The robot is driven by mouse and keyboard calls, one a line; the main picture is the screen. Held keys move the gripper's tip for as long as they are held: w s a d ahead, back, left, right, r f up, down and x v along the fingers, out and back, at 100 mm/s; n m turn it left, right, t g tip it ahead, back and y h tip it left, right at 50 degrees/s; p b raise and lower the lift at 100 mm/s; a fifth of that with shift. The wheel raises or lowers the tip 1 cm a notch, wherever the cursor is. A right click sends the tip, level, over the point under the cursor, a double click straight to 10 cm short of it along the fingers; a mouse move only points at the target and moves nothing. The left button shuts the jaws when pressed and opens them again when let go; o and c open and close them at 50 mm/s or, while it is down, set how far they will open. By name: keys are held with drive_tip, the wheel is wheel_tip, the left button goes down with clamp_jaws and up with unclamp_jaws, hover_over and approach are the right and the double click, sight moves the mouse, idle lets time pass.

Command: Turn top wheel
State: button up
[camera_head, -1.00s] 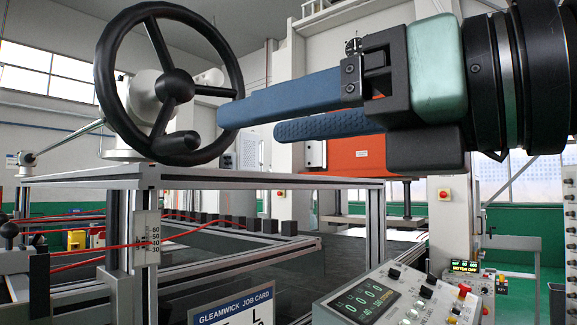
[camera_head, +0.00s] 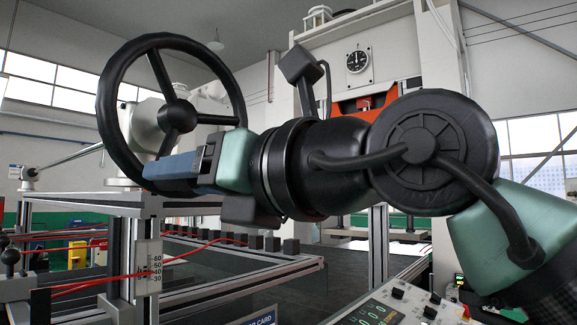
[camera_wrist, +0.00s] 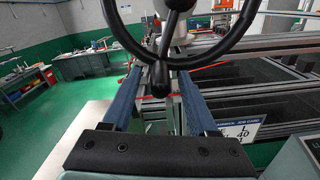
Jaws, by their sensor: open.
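The black top wheel (camera_head: 178,116) stands upright at the upper left in the head view, with its hub and spokes showing. Its rim also curves across the top of the wrist view (camera_wrist: 222,56). The wheel's black handle knob (camera_wrist: 160,78) points toward me at the lower rim. My gripper (camera_head: 150,170) is at the wheel's lower rim and hides the knob in the head view. In the wrist view my gripper (camera_wrist: 159,74) has its two blue fingers apart, one on each side of the knob, with gaps visible on both sides.
A metal frame (camera_head: 150,204) with a scale plate stands below the wheel. Red cables (camera_head: 110,279) cross it. A control panel (camera_head: 400,300) is at the lower right, under my arm. A press with a round gauge (camera_head: 358,59) stands behind.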

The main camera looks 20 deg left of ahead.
drive_tip(key=shift+w+a, duration=0.1)
drive_tip(key=shift+a, duration=0.1)
clamp_jaws()
idle(1.4)
